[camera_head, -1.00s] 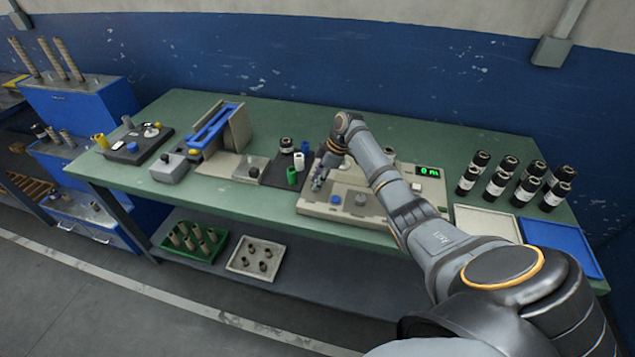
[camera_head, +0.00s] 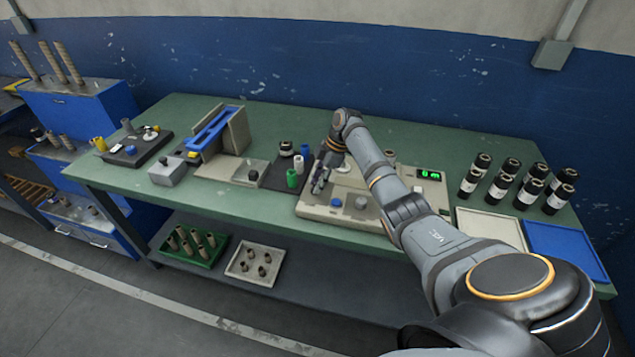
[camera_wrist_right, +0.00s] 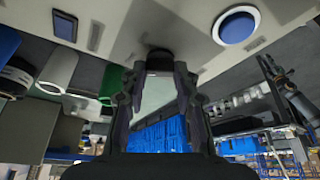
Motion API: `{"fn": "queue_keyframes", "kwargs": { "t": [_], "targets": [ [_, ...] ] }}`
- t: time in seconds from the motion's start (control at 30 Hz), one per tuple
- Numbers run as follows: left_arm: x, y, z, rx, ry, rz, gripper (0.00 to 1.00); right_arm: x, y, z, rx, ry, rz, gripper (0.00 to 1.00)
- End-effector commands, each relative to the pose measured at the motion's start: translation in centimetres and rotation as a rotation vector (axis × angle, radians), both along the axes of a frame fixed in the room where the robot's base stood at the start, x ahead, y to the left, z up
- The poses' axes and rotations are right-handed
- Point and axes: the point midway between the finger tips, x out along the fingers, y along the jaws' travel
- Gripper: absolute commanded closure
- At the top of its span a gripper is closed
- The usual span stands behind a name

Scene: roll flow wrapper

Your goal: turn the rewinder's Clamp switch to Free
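The blue button (camera_wrist_right: 237,26) shows off to one side. My left gripper is not in view.
A dark mat with green (camera_head: 292,178), white and black spools lies left of the rewinder. A blue-topped device (camera_head: 216,127) stands farther left. Several black bottles (camera_head: 525,190), a white tray (camera_head: 490,227) and a blue tray (camera_head: 563,249) are at the right.

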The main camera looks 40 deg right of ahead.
Motion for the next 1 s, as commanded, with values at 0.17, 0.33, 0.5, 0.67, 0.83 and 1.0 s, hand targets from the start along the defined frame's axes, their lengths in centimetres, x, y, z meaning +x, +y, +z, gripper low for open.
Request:
{"fn": "queue_keyframes", "kwargs": {
  "t": [0.17, 0.33, 0.5, 0.67, 0.83, 1.0],
  "targets": [
    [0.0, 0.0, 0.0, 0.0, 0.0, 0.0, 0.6, 0.0, 0.0, 0.0, -0.001, -0.001, 0.0, 0.47],
    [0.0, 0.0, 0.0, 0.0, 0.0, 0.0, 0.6, 0.0, 0.0, 0.0, 0.0, -0.001, 0.0, 0.47],
    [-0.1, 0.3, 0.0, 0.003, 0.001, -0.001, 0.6, 0.0, -0.2, 0.5, -0.002, -0.001, -0.001, 0.47],
    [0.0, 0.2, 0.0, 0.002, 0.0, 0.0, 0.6, -0.4, -1.4, 3.2, -0.004, -0.003, -0.002, 0.47],
    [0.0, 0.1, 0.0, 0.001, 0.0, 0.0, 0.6, -0.8, -2.8, 7.2, -0.003, -0.004, -0.001, 0.47],
    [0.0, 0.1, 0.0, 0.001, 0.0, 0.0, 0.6, -1.2, -3.9, 9.9, 0.0, -0.001, -0.002, 0.47]
  ]
}}
